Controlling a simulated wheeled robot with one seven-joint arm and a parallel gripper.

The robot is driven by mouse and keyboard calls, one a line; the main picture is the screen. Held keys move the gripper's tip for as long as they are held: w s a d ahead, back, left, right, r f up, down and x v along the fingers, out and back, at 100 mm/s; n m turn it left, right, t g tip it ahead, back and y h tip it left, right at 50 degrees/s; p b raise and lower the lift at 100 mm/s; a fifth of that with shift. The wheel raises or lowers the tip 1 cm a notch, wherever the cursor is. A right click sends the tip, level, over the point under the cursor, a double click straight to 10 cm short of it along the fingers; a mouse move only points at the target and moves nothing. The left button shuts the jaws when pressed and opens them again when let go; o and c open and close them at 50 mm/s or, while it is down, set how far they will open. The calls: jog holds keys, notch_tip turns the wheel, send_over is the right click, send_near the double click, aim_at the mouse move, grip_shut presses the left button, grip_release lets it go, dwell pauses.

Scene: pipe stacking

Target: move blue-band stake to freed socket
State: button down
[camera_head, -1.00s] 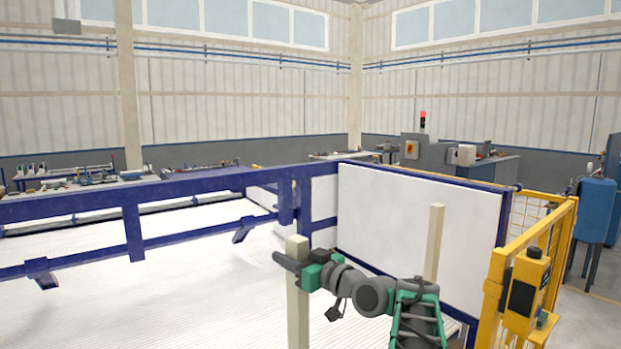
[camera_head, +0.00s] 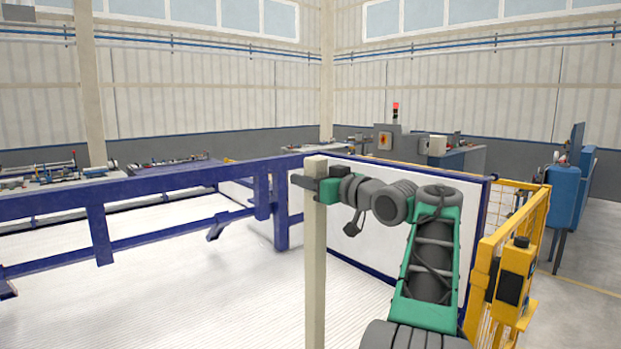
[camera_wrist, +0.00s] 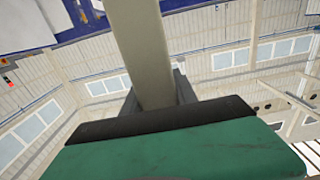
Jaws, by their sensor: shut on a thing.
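A pale beige square stake (camera_head: 315,270) stands upright in the head view, its top a little above my gripper (camera_head: 312,182). My gripper is shut on this stake near its top, coming from the right side. In the wrist view the stake (camera_wrist: 145,50) passes between the fingers (camera_wrist: 158,98) of my gripper. The stake's lower end is out of frame, so I cannot tell whether it is in a socket. No blue band shows on the visible part of the stake. No socket is in view.
A blue rail frame (camera_head: 150,185) with white panels runs behind the stake. A yellow fence with a yellow control box (camera_head: 515,285) stands close on the right. Benches with parts (camera_head: 60,180) are at the back left. The white ribbed floor (camera_head: 170,290) to the left is clear.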

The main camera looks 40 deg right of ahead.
aim_at(309, 235)
notch_tip(309, 235, down, 11)
jog(key=b, duration=0.8)
jog(key=shift+b, duration=0.3)
jog(key=shift+s+f, duration=0.1)
jog(key=shift+s, duration=0.2)
jog(key=shift+f+b, duration=0.3)
jog(key=shift+b, duration=0.25)
jog(key=shift+f, duration=0.1)
jog(key=shift+f+b, duration=0.95)
jog(key=shift+f, duration=0.15)
